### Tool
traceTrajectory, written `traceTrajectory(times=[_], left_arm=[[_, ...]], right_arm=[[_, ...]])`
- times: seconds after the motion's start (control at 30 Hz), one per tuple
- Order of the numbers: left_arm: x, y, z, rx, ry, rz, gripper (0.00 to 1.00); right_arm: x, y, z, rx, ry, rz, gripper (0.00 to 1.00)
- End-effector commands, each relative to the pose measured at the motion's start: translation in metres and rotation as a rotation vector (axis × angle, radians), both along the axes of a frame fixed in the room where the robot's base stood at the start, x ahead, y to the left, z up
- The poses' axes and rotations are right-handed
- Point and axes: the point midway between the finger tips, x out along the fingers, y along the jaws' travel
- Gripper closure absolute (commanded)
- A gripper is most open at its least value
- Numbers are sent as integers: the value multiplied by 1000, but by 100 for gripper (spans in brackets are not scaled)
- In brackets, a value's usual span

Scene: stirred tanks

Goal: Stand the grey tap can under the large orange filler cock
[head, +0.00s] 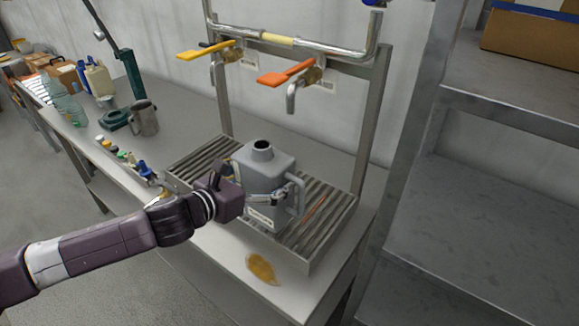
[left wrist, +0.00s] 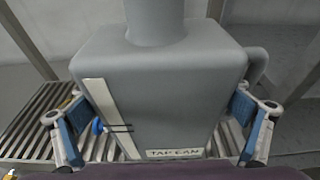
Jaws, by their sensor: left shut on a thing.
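The grey tap can (head: 265,170) is upright over the slatted drip grate, with its open neck up; I cannot tell whether its base touches the slats. Its "TAP CAN" label shows in the left wrist view (left wrist: 165,85). My left gripper (head: 257,186) is shut on the can body, with one blue-padded finger on each side. The orange filler cock (head: 286,76) hangs from the pipe above, its spout behind and to the right of the can's neck in the head view. My right gripper is not in view.
A yellow-handled cock (head: 207,50) is left of the orange one. An orange streak (head: 314,209) lies on the drip grate (head: 325,225), right of the can. An amber puddle (head: 262,268) is on the bench front. A metal jug (head: 144,118) and bottles stand left; grey shelving (head: 500,190) rises right.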

Motion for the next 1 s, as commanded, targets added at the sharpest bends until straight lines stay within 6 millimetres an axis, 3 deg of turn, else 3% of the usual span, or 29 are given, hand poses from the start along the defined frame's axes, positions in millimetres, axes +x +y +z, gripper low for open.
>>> traceTrajectory(times=[0.2, 0.4, 0.6, 0.8, 1.0], left_arm=[[44, -33, 5, -2, -2, -1, 40], [73, -53, 3, -1, -2, 0, 40], [82, -60, 0, -1, -1, -1, 40], [81, -60, -23, -2, 5, 0, 40], [81, -60, -34, -2, -1, -2, 40]], right_arm=[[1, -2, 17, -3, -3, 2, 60], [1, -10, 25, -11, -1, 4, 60], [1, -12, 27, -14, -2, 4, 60], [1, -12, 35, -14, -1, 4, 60], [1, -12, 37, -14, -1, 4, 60]])
